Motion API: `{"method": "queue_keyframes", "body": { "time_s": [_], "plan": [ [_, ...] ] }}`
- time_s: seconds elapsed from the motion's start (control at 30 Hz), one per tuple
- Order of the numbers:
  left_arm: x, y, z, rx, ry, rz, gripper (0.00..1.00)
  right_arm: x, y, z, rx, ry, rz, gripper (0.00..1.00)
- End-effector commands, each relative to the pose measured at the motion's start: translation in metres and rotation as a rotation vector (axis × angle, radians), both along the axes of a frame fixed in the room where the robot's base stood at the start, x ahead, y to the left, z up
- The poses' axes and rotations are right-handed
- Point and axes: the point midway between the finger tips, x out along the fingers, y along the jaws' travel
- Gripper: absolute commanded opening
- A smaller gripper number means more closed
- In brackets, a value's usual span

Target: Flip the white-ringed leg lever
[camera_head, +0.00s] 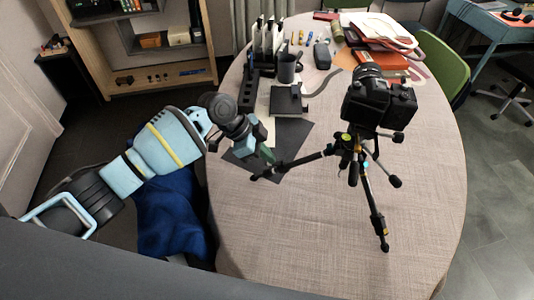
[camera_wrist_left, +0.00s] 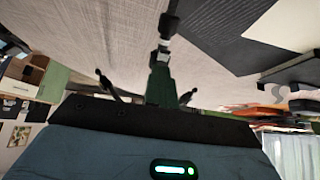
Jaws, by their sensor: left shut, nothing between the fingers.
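A black tripod (camera_head: 352,150) carrying a camera (camera_head: 372,103) stands on the table, with one leg (camera_head: 305,160) reaching left and another (camera_head: 376,212) toward the front. My left gripper (camera_head: 270,160) is shut and empty, its green fingertips close to the lower part of the left leg. In the left wrist view my shut fingers (camera_wrist_left: 161,72) point at a dark leg (camera_wrist_left: 170,22) with a pale whitish band (camera_wrist_left: 164,44) just beyond the tips. I cannot tell whether they touch, nor how the lever is set. My right gripper is out of view.
Behind my left gripper are a dark mat (camera_head: 291,135), a black box (camera_head: 287,101) and a grey mug (camera_head: 288,68). Books (camera_head: 380,62) lie at the back right. The front of the grey table (camera_head: 300,235) is clear.

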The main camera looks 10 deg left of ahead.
Motion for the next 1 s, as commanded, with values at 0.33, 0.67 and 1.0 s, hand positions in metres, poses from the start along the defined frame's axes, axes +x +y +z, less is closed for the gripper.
{"method": "queue_keyframes", "body": {
  "time_s": [0.33,0.67,1.0],
  "plan": [
    [0.0006,-0.0052,0.0073,-0.001,-0.001,-0.001,0.00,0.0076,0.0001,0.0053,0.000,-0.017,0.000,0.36],
    [0.0006,-0.0054,0.0070,0.000,0.000,0.000,0.00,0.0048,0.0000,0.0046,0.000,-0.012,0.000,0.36],
    [0.0013,-0.0096,0.0108,0.000,-0.001,0.000,0.00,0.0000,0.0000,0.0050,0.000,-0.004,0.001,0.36]
  ]
}}
